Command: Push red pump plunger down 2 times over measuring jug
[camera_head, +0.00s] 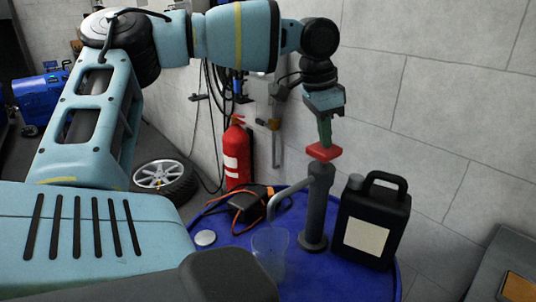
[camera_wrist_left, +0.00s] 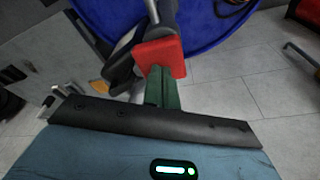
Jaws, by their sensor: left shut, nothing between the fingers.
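The red plunger (camera_head: 322,151) tops the grey pump (camera_head: 315,205), which stands upright on the blue round table (camera_head: 215,262). My left gripper (camera_head: 324,140) points down with its shut green fingers right at the plunger's top; I cannot tell for sure whether they touch. In the left wrist view the shut fingertips (camera_wrist_left: 160,72) overlap the red plunger (camera_wrist_left: 160,52), with nothing between them. The clear measuring jug (camera_head: 270,248) stands on the table below the pump's curved spout (camera_head: 284,196). The right gripper is not in view.
A black canister (camera_head: 370,218) with a pale label stands close right of the pump. A dark box with orange cable (camera_head: 245,205) and a round pale disc (camera_head: 205,238) lie left. A red fire extinguisher (camera_head: 237,155) and a wheel (camera_head: 163,178) are behind the table, by the wall.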

